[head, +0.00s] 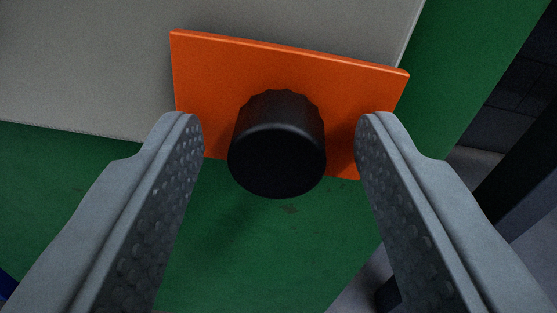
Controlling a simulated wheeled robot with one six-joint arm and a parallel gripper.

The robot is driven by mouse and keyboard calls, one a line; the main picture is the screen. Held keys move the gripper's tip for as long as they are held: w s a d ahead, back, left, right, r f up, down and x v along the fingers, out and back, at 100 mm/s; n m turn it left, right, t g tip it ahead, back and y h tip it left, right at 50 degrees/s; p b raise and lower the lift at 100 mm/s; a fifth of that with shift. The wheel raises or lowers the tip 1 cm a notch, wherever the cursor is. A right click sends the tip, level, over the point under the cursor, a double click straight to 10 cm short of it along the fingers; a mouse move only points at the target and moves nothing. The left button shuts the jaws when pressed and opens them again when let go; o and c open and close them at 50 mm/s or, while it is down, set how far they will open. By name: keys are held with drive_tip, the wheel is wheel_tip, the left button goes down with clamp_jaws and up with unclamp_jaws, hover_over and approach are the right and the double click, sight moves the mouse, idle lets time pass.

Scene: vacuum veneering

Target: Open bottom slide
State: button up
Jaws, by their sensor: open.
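An orange rectangular plate (205,85) with a round black knob (278,145) shows in the upper middle of the head view. I take this plate and knob to be the slide, but cannot tell whether it is the bottom one. The plate is slightly tilted in the picture and overlaps a grey panel and a green surface. My gripper (280,135) is open, with one grey finger on each side of the knob. Both fingers appear apart from the knob, and nothing is held. The fingertips overlap the plate's side edges in the picture; whether they touch it is unclear.
A grey panel (85,70) fills the upper left behind the plate. A green surface (250,255) extends below it and up the right side. Dark structures (515,185) and grey floor show at the far right. A small blue item (6,285) shows at the lower left edge.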

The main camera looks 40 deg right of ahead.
drive_tip(key=v, duration=1.7)
drive_tip(key=shift+s, duration=0.2)
drive_tip(key=shift+w, duration=0.1)
drive_tip(key=w+a+r+m+y, duration=0.15)
drive_tip(key=w+r, duration=0.25)
drive_tip(key=r, duration=0.6)
drive_tip(key=w+a+r+y, duration=0.1)
drive_tip(key=w+r+y, duration=0.15)
drive_tip(key=r, duration=0.85)
wheel_tip(320, 180, up, 21)
drive_tip(key=s+a+n+t+y, duration=0.2)
drive_tip(key=y, duration=0.1)
drive_tip(key=s+a+r+n+y, duration=0.1)
drive_tip(key=s+r+n+y, duration=0.1)
drive_tip(key=s+r, duration=1.35)
drive_tip(key=s+r+n, duration=0.1)
drive_tip(key=s+r, duration=0.4)
drive_tip(key=s, duration=0.3)
drive_tip(key=s+r+n, duration=0.1)
drive_tip(key=s+r, duration=0.5)
drive_tip(key=s, duration=0.2)
drive_tip(key=shift+s+d+y, duration=0.25)
drive_tip(key=shift+s+y, duration=0.1)
drive_tip(key=shift+y, duration=0.05)
